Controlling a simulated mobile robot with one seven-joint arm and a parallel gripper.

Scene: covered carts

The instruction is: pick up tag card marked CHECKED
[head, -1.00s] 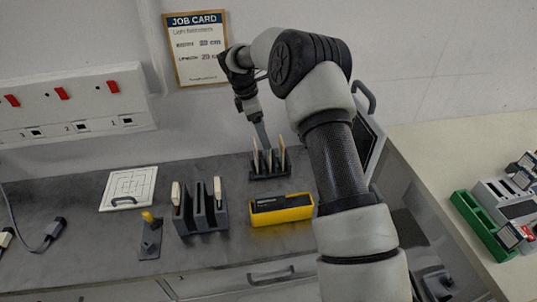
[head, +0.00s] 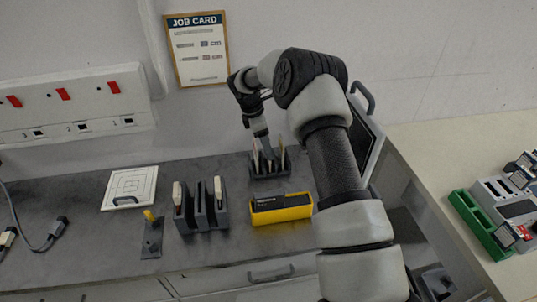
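A small dark rack (head: 270,172) stands at the back of the grey worktop and holds a few upright pale cards (head: 256,158). The print on the cards is too small to read, so I cannot tell which is marked CHECKED. My gripper (head: 265,150) points down at the rack, with its tips among or just behind the tops of the cards. The fingers are too small and partly hidden to show whether they are open or touching a card.
In front stand a larger dark rack (head: 203,212) with upright items and a yellow box (head: 281,209). A white square plate (head: 130,188) and a dark block with a yellow knob (head: 151,238) lie left. A job card (head: 197,50) hangs on the wall.

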